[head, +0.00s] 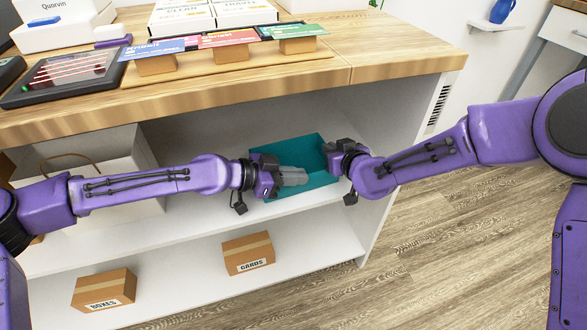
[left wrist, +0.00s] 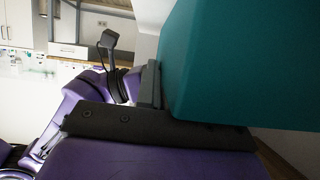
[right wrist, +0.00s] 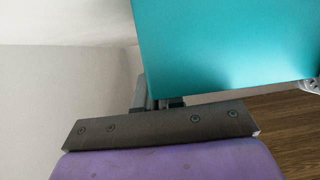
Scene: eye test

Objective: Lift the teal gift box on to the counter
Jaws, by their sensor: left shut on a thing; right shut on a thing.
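The teal gift box (head: 292,151) is at the upper shelf opening under the counter (head: 400,58), near its right end. My left gripper (head: 290,178) is shut on the near left part of the box. My right gripper (head: 332,151) is shut on its right side. The box fills the upper right of the left wrist view (left wrist: 245,65) and of the right wrist view (right wrist: 230,45), close against the fingers. The fingertips are partly hidden by the box. I cannot tell whether the box touches the shelf (head: 205,224).
On the counter stand a sign rack with colored cards (head: 225,40), a dark tablet (head: 70,74) and white boxes at the back. The counter's front right is clear. A white paper bag (head: 125,150) is on the shelf at left. Cardboard boxes (head: 248,252) (head: 104,290) sit below.

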